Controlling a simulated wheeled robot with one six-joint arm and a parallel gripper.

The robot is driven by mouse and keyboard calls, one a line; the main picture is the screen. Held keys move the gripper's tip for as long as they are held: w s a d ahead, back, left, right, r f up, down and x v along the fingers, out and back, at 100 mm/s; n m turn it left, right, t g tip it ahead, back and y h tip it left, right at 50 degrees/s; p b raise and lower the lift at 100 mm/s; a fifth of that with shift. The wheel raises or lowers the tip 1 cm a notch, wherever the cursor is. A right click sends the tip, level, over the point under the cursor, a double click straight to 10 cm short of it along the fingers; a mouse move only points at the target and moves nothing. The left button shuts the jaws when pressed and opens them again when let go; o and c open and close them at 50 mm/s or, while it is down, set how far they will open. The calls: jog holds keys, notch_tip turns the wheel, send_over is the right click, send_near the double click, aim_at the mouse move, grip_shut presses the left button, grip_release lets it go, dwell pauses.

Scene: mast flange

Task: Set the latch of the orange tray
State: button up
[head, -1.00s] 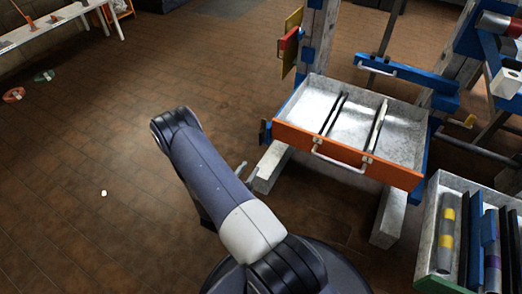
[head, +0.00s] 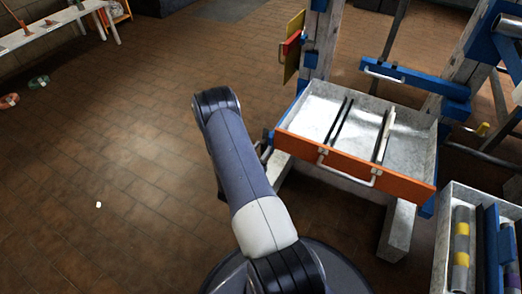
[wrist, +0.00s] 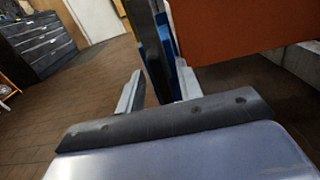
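The orange tray is a pale metal drawer with an orange front (head: 395,183) and a white handle (head: 345,172). It stands pulled out of the frame in the head view. In the wrist view its orange front (wrist: 245,25) fills the upper right, close by. A blue part (head: 269,136) sits at the tray's left front corner; I cannot tell whether it is the latch. My gripper (wrist: 158,88) is open, its two pale fingers apart. A dark upright bar with a blue part (wrist: 150,45) shows between and beyond them; contact is unclear. In the head view my arm mostly hides the gripper.
Two dark dividers and a pale strip lie in the tray. A blue drawer front (head: 415,80) is above and behind it. A grey bin (head: 447,230) of cylinders stands at the right. A yellow panel (head: 291,45) juts out left. The floor at left is mostly clear.

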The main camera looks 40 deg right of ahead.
jog(key=shift+c, duration=0.3)
grip_shut()
